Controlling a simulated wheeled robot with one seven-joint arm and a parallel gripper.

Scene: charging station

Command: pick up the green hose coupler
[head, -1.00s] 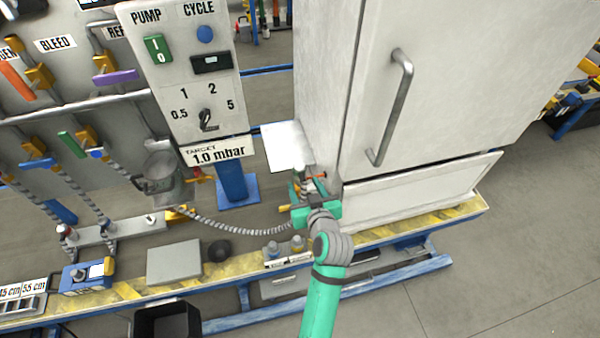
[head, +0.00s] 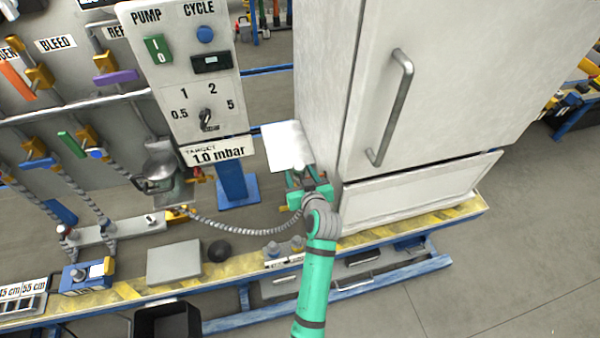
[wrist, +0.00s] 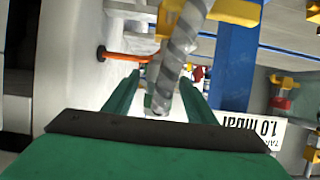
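My gripper (head: 295,182) is in front of the lower left edge of the white cabinet, beside a pale plate. In the wrist view, its two green fingers (wrist: 160,88) are apart. A grey ribbed hose (head: 240,231) runs from the panel at left toward my gripper. In the wrist view, the hose (wrist: 180,45) comes down from the top and its grey lower end shows between the fingers. I cannot tell whether the fingers touch it. I cannot make out the green hose coupler apart from my own green gripper.
The white cabinet (head: 420,90) stands close on the right. The pump panel (head: 190,70) and its blue post (head: 233,180) are behind at left. An orange rod (wrist: 122,57) lies near the left finger in the wrist view. A grey box (head: 174,261) and black bin (head: 167,322) are lower left.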

